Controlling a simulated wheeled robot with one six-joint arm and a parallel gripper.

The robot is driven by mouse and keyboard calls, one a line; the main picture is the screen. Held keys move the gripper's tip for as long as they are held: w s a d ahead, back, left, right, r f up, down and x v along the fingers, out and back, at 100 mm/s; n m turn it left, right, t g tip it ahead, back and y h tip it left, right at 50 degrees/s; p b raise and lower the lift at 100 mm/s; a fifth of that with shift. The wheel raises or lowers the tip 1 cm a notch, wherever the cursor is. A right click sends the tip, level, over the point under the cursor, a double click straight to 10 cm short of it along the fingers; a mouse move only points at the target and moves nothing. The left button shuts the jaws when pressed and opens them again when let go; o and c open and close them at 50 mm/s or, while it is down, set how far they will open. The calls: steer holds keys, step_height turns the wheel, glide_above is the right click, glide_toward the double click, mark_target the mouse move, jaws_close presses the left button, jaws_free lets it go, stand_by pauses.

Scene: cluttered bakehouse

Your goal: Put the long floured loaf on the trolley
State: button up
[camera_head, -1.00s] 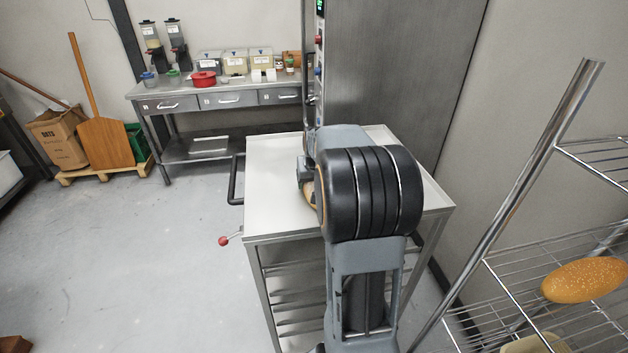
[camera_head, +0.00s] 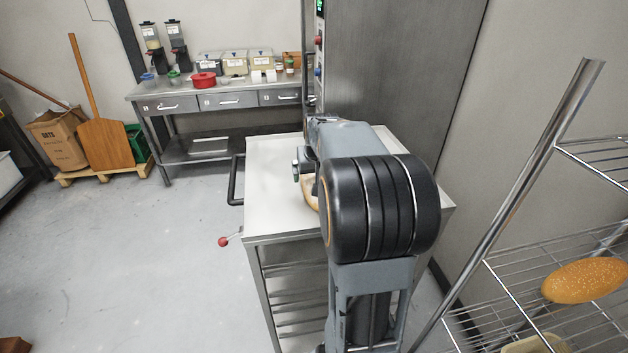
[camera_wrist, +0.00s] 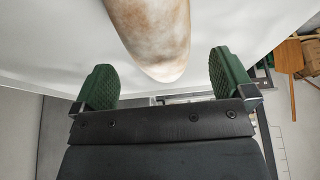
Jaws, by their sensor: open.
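The long floured loaf (camera_wrist: 152,35) lies on the white top of the trolley (camera_head: 270,190). In the wrist view its rounded, flour-dusted end points toward my gripper. In the head view only a small piece of the loaf (camera_head: 311,192) shows beside my arm; the rest is hidden behind it. My gripper (camera_wrist: 166,75) is open, with its green fingers spread to either side of the loaf's end and apart from it. The gripper is mostly hidden by my arm in the head view.
A wire rack (camera_head: 520,260) at the right holds a seeded loaf (camera_head: 585,280). A steel workbench (camera_head: 230,100) with containers stands at the back, and a tall grey cabinet (camera_head: 400,70) behind the trolley. The trolley top's left part is clear, as is the floor left of it.

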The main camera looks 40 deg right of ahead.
steer(key=v, duration=0.6)
steer(key=shift+s+r, duration=0.1)
steer(key=shift+r, duration=0.3)
steer(key=s+a+f+n, duration=0.1)
steer(key=s+a+f, duration=0.2)
steer(key=a, duration=0.4)
steer(key=s+a+f+n+y, duration=0.1)
steer(key=s+a+f+n, duration=0.1)
steer(key=s+a, duration=0.4)
steer(key=s+a+f+n+y, duration=0.1)
steer(key=s+a+f, duration=0.3)
steer(key=a, duration=0.4)
steer(key=shift+s+a+n, duration=0.35)
steer(key=shift+s+n, duration=0.15)
steer(key=shift+n, duration=0.1)
